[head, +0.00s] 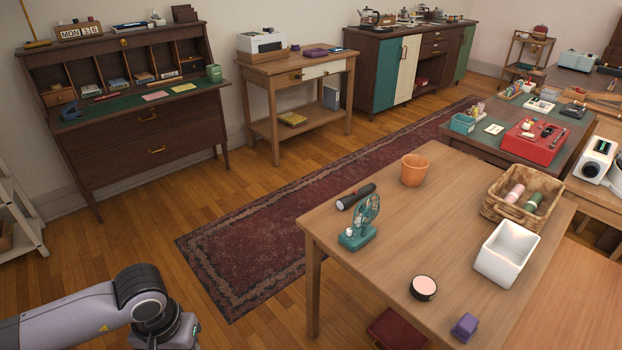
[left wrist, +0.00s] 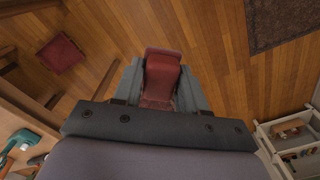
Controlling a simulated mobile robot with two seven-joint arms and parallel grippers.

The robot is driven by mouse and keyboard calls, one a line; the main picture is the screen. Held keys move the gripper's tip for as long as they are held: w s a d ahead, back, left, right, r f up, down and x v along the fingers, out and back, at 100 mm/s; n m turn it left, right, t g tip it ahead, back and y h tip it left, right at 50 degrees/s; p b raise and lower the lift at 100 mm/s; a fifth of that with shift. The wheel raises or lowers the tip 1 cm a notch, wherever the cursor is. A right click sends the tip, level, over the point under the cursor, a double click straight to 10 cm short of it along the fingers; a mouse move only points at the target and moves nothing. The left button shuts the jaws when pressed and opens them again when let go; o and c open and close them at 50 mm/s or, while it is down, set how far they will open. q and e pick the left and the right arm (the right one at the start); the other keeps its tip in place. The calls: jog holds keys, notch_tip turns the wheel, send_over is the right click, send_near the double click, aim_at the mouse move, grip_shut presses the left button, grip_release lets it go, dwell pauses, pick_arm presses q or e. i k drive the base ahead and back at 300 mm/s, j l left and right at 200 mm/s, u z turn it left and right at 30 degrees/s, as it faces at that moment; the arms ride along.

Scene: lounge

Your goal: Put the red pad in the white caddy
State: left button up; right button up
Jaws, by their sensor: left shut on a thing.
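My left gripper (left wrist: 160,98) is shut on the red pad (left wrist: 163,68), a dark red, block-like piece between the two grey fingers in the left wrist view. It is held over the wooden floor. In the head view only my left arm and wrist show at the bottom left; the fingers and the pad are out of frame. The white caddy (head: 507,253), an open white box, stands on the right part of the wooden table, far from my left gripper. My right gripper is not in view.
The table (head: 455,218) also bears a wicker basket (head: 521,195), an orange pot (head: 414,170), a green fan (head: 359,224), a flashlight, a round tin (head: 423,288) and a purple block (head: 465,327). A red cushion (head: 398,328) lies below. Open floor separates my arm from the table.

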aim_at(507, 254)
jog(key=i+j+z, duration=0.15)
jog(key=z, duration=0.25)
jog(key=i+j+z, duration=0.1)
jog(key=z, duration=0.3)
jog(key=i+j+z, duration=0.1)
jog(key=j+z, duration=0.5)
jog(key=z, duration=0.2)
jog(key=i+j+z, duration=0.1)
jog(key=j+z, duration=0.2)
jog(key=z, duration=0.2)
jog(key=j+z, duration=0.35)
jog(key=z, duration=0.15)
jog(key=j+z, duration=0.35)
jog(key=z, duration=0.15)
jog(key=i, duration=0.05)
